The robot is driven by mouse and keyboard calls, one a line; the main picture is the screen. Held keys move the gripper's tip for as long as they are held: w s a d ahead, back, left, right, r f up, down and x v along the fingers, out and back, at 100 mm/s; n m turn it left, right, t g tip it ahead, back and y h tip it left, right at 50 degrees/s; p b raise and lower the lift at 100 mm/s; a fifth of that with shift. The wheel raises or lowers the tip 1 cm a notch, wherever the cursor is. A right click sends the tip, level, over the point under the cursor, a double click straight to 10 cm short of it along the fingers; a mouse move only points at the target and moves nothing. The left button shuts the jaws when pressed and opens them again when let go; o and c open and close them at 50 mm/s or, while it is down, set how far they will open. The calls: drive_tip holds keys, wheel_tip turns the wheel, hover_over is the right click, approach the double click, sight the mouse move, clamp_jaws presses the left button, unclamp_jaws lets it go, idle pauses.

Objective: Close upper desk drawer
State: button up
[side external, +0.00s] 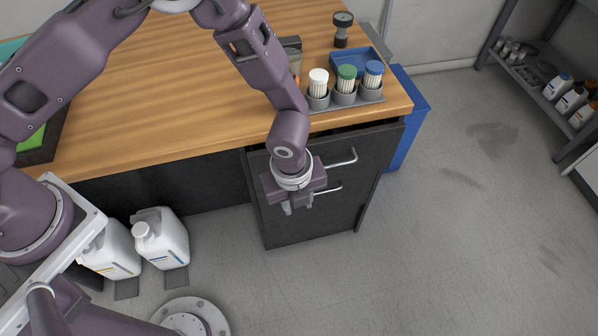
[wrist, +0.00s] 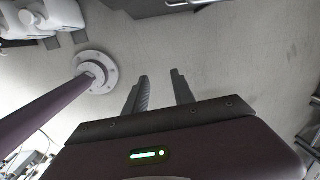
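The upper desk drawer (side external: 372,146) is in the dark cabinet under the right end of the wooden desk. A dark gap shows between its top edge and the desktop; I cannot tell exactly how far it stands out. Its bar handle (side external: 342,160) shows right of my gripper. My gripper (side external: 298,208) is in front of the cabinet's left part, pointing down, and hides part of the drawer fronts. In the wrist view my gripper (wrist: 160,75) has its two fingers apart with nothing between them, above the floor. Contact with the drawer cannot be told.
A lower drawer handle (side external: 328,188) is just right of my gripper. White jugs (side external: 162,240) stand on the floor at left. On the desk (side external: 170,90) are a rack of capped containers (side external: 345,98) and a blue tray (side external: 355,65). A blue bin (side external: 408,115) stands right of the cabinet. The floor in front is clear.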

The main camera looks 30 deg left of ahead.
drive_tip(key=s+d+f+n+h, duration=0.2)
drive_tip(key=s+d+f+h, duration=0.15)
drive_tip(key=d, duration=0.45)
drive_tip(key=w+d+f+n+t+h, duration=0.1)
drive_tip(key=w+d+f+n+h, duration=0.15)
drive_tip(key=d, duration=0.25)
drive_tip(key=n+t+y, duration=0.5)
drive_tip(key=t+y, duration=0.1)
drive_tip(key=t, duration=0.8)
approach(335, 165)
drive_tip(key=w+f, duration=0.1)
drive_tip(key=w, duration=0.6)
drive_tip(key=w+f, duration=0.1)
drive_tip(key=w, duration=0.1)
drive_tip(key=shift+w+a, duration=0.1)
drive_tip(key=shift+w, duration=0.55)
